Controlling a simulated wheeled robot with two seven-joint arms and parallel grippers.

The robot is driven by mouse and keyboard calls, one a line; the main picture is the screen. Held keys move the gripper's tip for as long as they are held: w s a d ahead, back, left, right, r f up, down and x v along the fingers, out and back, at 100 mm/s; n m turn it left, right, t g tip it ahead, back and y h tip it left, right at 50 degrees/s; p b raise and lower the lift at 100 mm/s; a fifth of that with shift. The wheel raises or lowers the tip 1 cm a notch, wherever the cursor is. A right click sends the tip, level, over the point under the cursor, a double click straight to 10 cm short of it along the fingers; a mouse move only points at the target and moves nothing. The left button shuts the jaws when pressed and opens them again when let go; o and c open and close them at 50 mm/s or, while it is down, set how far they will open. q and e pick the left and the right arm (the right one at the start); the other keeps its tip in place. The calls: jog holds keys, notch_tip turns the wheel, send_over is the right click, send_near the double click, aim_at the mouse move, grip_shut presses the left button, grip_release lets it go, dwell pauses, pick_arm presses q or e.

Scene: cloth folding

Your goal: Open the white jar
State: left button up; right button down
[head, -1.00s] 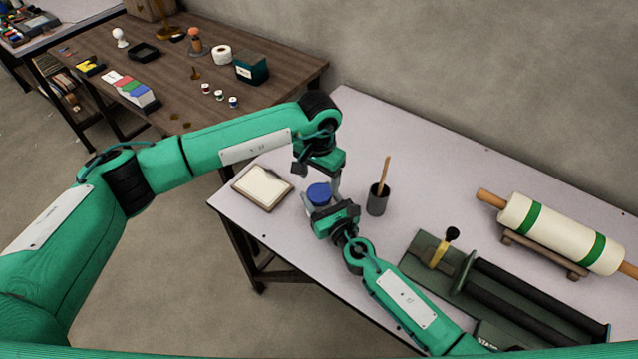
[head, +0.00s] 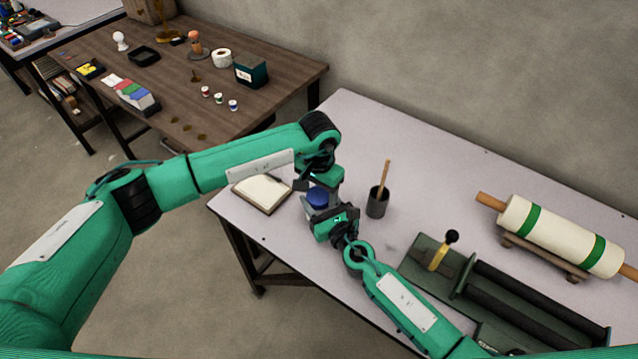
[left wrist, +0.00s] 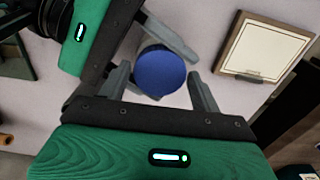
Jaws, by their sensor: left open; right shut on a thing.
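The white jar has a round blue lid (head: 317,197) and stands on the pale table; its body is mostly hidden by my grippers. The lid also shows from above in the left wrist view (left wrist: 160,72). My right gripper (head: 322,212) is shut on the jar from the front. My left gripper (left wrist: 162,92) is open, pointing down above the jar, with its fingertips on either side of the lid. I cannot tell whether those fingers touch the lid. In the head view the left gripper (head: 320,185) partly covers the jar's far side.
A framed board (head: 262,190) lies left of the jar. A dark cup (head: 377,203) with a wooden stick stands close on the right. A green roller press (head: 500,290) and a large white roller (head: 560,235) lie farther right. The table's left edge is near.

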pick_arm(q)
jog(key=shift+c, duration=0.3)
jog(key=c, duration=0.8)
jog(key=o, duration=1.1)
jog(key=shift+r, duration=2.25)
pick_arm(e)
jog(key=shift+f, duration=0.1)
jog(key=shift+c, duration=2.2)
grip_release()
